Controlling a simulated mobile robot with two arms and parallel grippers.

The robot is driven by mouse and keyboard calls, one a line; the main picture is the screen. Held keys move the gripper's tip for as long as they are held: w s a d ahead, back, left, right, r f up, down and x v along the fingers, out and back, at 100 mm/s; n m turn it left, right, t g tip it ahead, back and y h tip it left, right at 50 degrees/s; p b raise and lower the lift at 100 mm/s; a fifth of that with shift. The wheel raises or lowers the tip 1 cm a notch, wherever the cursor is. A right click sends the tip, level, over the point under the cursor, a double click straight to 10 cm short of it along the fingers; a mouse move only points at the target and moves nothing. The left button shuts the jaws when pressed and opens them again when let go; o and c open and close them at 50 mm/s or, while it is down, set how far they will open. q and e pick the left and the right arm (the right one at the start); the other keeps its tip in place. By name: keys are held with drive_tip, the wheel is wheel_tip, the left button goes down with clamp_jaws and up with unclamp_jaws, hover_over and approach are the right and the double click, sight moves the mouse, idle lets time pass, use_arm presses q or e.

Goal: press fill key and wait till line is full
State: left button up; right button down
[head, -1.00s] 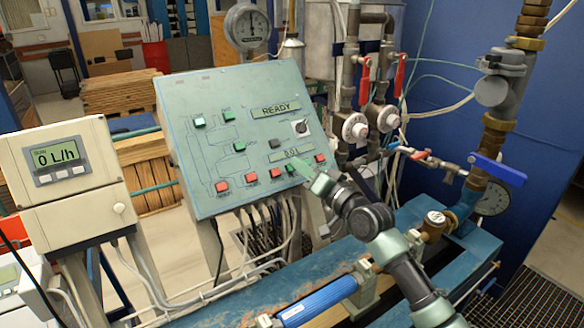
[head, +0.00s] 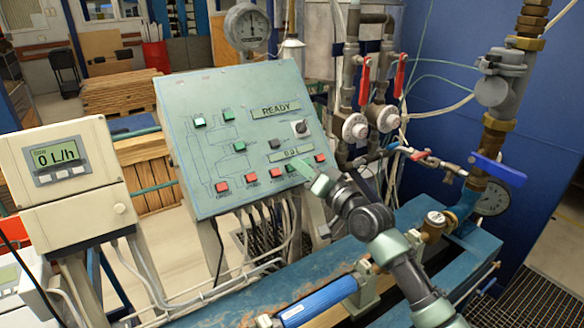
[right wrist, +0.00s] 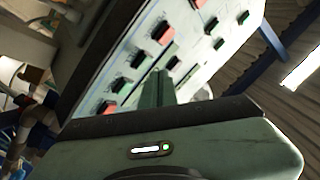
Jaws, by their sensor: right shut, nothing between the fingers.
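The sloped green control panel (head: 180,130) stands in the middle of the head view. Its upper display (head: 275,109) reads READY; a smaller display (head: 290,154) below it is hard to read. A bottom row holds several red keys (head: 250,178) and a green key (head: 290,168). Key labels are too small to read, so I cannot tell which is the fill key. My right gripper (head: 303,172) is shut and empty, its tip close to the green key. In the right wrist view its fingers (right wrist: 156,90) point at the key rows; contact cannot be told. My left gripper is out of view.
A flow meter (head: 65,160) at left reads 0 L/h. A dial gauge (head: 247,25) stands behind the panel. Red-handled valves (head: 364,85) and pipes stand to the right. A blue bench (head: 470,250) with a blue-sleeved pipe (head: 318,302) lies below my right arm.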

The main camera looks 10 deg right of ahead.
drive_tip(key=shift+w+f, duration=0.1)
drive_tip(key=shift+f, duration=0.05)
drive_tip(key=shift+w+a+f+b, duration=0.15)
drive_tip(key=shift+w+b, duration=0.05)
drive_tip(key=shift+b, duration=0.2)
drive_tip(key=shift+w+f+b, duration=0.25)
drive_tip(key=shift+f+b, duration=0.05)
drive_tip(key=shift+b, duration=0.1)
idle(0.6)
idle(0.4)
drive_tip(key=shift+s+r+p, duration=0.55)
drive_tip(key=shift+p, duration=0.3)
